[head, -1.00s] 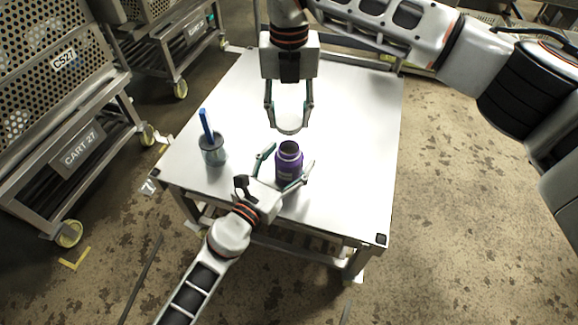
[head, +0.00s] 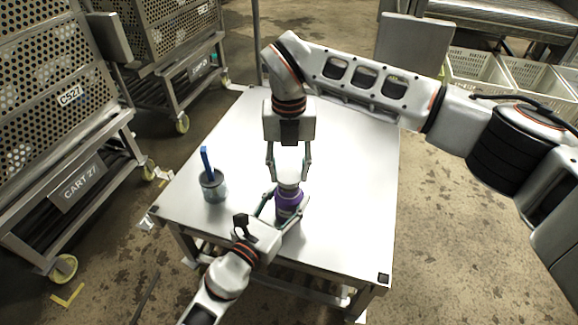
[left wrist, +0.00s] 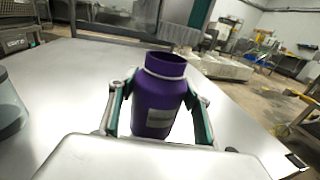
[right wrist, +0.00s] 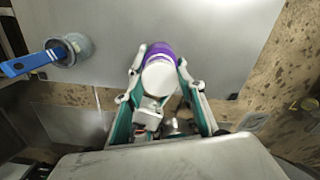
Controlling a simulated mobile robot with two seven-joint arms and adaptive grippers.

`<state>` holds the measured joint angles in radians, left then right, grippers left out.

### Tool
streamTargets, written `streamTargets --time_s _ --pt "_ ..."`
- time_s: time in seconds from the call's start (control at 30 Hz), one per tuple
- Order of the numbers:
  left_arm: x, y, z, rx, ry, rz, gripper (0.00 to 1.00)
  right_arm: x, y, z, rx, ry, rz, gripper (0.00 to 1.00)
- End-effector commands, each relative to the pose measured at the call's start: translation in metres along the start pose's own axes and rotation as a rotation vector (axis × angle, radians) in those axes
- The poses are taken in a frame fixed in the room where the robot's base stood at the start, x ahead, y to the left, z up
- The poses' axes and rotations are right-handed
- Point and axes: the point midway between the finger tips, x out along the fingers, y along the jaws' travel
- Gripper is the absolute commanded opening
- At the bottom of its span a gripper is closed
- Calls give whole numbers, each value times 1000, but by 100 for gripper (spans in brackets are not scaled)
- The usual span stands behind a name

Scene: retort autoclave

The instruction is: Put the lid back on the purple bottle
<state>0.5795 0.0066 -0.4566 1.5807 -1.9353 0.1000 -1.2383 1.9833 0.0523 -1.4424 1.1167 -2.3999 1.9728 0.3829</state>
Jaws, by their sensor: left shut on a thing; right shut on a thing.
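The purple bottle (head: 287,208) stands upright on the white table. In the left wrist view the bottle (left wrist: 158,105) shows an open mouth with a pale ring below it. My left gripper (head: 285,200) is shut on the bottle, one finger on each side. My right gripper (head: 288,177) points down and is shut on the pale round lid (head: 289,186), just above the bottle. In the right wrist view the lid (right wrist: 160,78) overlaps the bottle (right wrist: 158,50). The left wrist view shows no lid on the mouth, so a gap seems to remain.
A grey cup (head: 213,190) with a blue-handled tool (head: 206,160) stands on the table (head: 350,190) to the left of the bottle. The table's right side is clear. Wheeled carts (head: 70,170) stand beyond the left edge.

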Motion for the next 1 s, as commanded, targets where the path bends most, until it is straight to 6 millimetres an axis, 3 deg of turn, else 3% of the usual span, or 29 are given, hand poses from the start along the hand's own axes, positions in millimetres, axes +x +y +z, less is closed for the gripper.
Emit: streamTargets --time_s 1.0 --pt "0 0 0 1 -1 1 10 18 0 0 -1 0 -1 30"
